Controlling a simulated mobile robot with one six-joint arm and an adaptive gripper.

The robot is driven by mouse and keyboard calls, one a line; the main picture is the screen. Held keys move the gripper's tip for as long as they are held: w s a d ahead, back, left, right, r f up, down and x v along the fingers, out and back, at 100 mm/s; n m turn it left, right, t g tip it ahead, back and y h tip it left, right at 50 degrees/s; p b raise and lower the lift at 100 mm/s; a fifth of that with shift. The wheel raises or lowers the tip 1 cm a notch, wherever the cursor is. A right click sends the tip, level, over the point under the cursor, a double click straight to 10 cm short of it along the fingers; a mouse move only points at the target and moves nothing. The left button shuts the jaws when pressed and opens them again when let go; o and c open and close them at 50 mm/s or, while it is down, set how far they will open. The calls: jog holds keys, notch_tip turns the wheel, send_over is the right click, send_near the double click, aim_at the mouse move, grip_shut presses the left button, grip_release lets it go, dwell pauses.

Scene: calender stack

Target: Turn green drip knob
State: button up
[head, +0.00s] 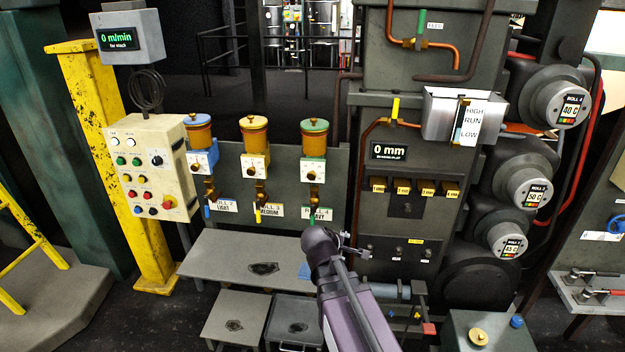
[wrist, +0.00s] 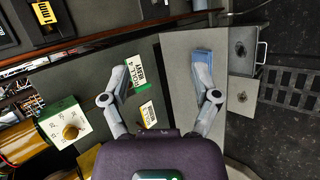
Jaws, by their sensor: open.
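The green drip unit (head: 314,130) is the right one of three oilers on the grey back panel, with an amber cup and green lid. In the wrist view a green-edged white dial with a brass knob (wrist: 70,132) shows at the lower left. My gripper (wrist: 170,62) is open and empty, its two fingers spread over the panel edge and shelf, to the right of that dial. In the head view my gripper (head: 350,245) is below and right of the green unit, partly hidden by my arm.
The yellow oiler (head: 254,130) and blue oiler (head: 200,133) stand to the left. Labels (head: 320,213) hang below them. A grey shelf (head: 215,255) juts out underneath, with a blue item (wrist: 202,62) on it. A machine cabinet with tabs (head: 401,186) stands close on the right.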

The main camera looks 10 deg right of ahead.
jog(key=w+a+r+n+t+b, duration=0.1)
jog(key=w+a+r+n+t, duration=0.3)
jog(key=n, duration=0.6)
jog(key=w+a+r+n+t+y+b, duration=0.1)
jog(key=w+a+r+n+t, duration=0.4)
jog(key=n, duration=0.6)
jog(key=w+t, duration=0.1)
jog(key=w, duration=0.1)
jog(key=shift+w+r+t, duration=0.3)
jog(key=shift+w+r, duration=0.05)
jog(key=shift+r, duration=0.05)
